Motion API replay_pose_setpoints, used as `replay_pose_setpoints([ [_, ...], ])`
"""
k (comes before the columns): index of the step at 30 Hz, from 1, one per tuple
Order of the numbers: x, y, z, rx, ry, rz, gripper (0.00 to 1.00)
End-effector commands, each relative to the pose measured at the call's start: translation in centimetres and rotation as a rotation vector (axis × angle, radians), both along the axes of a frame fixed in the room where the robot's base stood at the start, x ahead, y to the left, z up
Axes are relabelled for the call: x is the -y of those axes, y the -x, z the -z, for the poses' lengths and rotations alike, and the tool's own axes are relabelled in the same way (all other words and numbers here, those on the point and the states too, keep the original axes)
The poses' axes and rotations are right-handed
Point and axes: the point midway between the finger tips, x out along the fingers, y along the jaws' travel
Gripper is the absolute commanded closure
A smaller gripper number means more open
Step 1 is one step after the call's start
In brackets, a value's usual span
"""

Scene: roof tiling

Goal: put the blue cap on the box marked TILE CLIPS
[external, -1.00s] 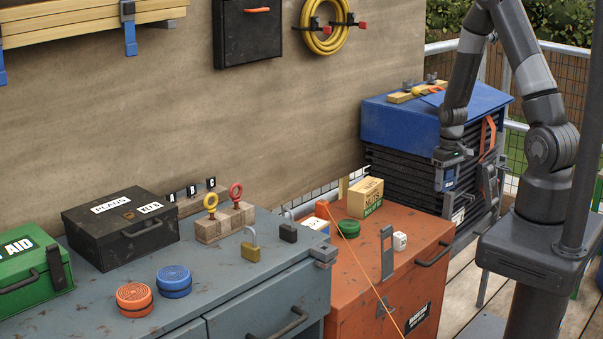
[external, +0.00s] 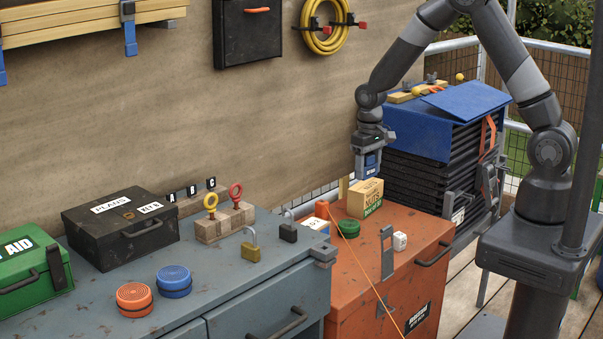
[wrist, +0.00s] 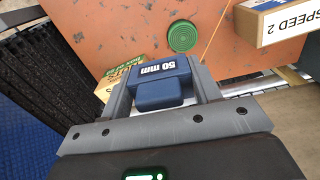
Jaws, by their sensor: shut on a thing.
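My gripper (external: 368,150) is shut on a blue block marked 50 mm (wrist: 160,84), held in the air near the back of the orange cabinet. The block also shows below the fingers in the external view (external: 369,163). A small tan box with a green label (external: 366,196) stands on the cabinet below the gripper; its print is too small to read surely as TILE CLIPS. In the wrist view this box (wrist: 112,87) is partly hidden by a finger. A round blue ribbed cap (external: 173,280) lies on the grey bench, far left of the gripper.
A round green cap (external: 348,228) lies in front of the tan box on the orange cabinet (external: 420,240). A round orange cap (external: 134,299) lies beside the blue one. A black stack with a blue cover (external: 420,130) stands right of the gripper. An orange cord (external: 366,272) crosses the cabinet.

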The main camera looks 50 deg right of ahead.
Motion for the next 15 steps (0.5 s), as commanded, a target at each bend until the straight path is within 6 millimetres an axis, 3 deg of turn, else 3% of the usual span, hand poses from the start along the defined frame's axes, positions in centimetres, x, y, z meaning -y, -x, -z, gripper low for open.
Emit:
replay_pose_setpoints([
  [1, -2.2, -0.5, -0.6, 0.003, -0.001, -0.017, 0.65],
  [6, -7.4, -1.3, -2.2, 0.001, -0.001, -0.039, 0.65],
  [15, -11.7, -1.4, -2.7, -0.002, -0.001, -0.052, 0.65],
])
